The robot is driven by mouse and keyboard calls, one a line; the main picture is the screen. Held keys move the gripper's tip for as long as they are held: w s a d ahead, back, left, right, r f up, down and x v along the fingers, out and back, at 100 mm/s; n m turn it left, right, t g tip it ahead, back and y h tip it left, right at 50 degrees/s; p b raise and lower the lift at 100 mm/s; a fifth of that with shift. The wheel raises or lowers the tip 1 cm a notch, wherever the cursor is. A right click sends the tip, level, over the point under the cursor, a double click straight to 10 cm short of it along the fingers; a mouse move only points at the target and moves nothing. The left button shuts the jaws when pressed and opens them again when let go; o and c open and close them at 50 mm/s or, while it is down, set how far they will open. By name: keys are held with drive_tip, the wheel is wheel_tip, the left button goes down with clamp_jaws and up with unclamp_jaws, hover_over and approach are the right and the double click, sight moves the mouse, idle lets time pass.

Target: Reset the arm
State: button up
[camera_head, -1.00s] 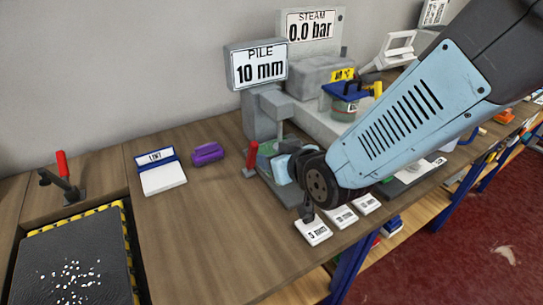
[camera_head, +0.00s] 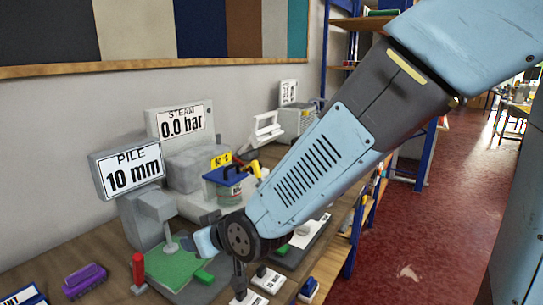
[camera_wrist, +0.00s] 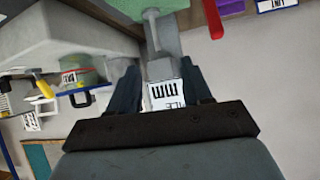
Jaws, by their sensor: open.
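My arm reaches in from the upper right in the head view, bent down over the bench. Its wrist end is in front of the pile gauge (camera_head: 130,170), which reads 10 mm, and beside the gauge's green pad (camera_head: 172,268). My gripper's fingers cannot be made out clearly there. In the wrist view my gripper (camera_wrist: 159,78) has its two dark fingers apart with nothing held between them. The gauge's display (camera_wrist: 165,97) shows upside down behind that gap.
A steam unit (camera_head: 181,122) reading 0.0 bar stands behind the gauge. A blue-lidded pot (camera_head: 222,188), a purple brush (camera_head: 85,280), a red handle (camera_head: 138,270) and small labelled blocks (camera_head: 268,280) crowd the bench. Red floor (camera_head: 400,240) lies open at right.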

drive_tip(key=w+d+r+m+h, duration=0.2)
drive_tip(key=d+r, duration=0.2)
drive_tip(key=d, duration=0.7)
drive_tip(key=w+d+r+m+h, duration=0.2)
drive_tip(key=w+d+r+m, duration=0.15)
drive_tip(key=d, duration=0.85)
drive_tip(key=s+d+r+m+h, duration=0.2)
drive_tip(key=s+d, duration=0.3)
drive_tip(key=d, duration=0.3)
drive_tip(key=s+d+r+m+g+h, duration=0.1)
drive_tip(key=s+d+r+m+h, duration=0.1)
drive_tip(key=s+d, duration=0.3)
drive_tip(key=d, duration=0.2)
drive_tip(key=shift+s+d+h, duration=0.3)
drive_tip(key=shift+s+d, duration=0.05)
drive_tip(key=shift+s, duration=0.05)
drive_tip(key=shift+s+d+r+g, duration=0.15)
drive_tip(key=shift+s+d+g, duration=0.15)
drive_tip(key=shift+s, duration=0.1)
drive_tip(key=shift+c, duration=0.6)
